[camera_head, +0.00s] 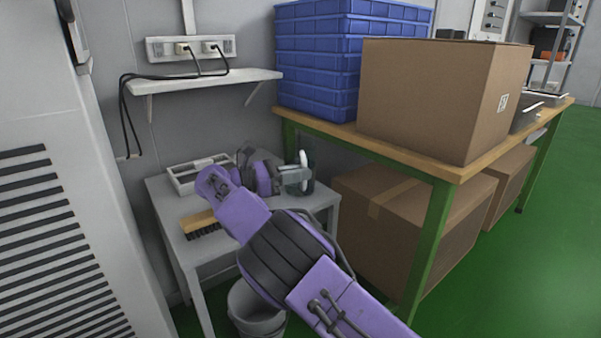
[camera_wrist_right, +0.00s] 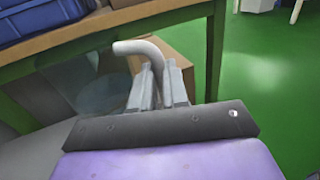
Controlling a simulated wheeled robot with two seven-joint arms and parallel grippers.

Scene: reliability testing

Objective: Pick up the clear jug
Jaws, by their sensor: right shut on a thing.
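The clear jug (camera_head: 308,185) stands at the right back part of the small grey table (camera_head: 310,205), and its see-through body is hard to make out. Its pale curved handle (camera_wrist_right: 150,48) rises between the two fingers of my right gripper in the right wrist view. My right gripper (camera_head: 298,176) is shut on the handle, with the jug's body (camera_wrist_right: 100,95) to the left of the fingers in the wrist view. I cannot tell whether the jug's base touches the table. My left gripper is not in view.
A brush (camera_head: 200,224) and a grey tray (camera_head: 190,178) lie on the small table. A bucket (camera_head: 250,308) stands below. The green-legged workbench (camera_head: 395,150) is close on the right, carrying blue crates (camera_head: 315,65) and a cardboard box (camera_head: 430,95).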

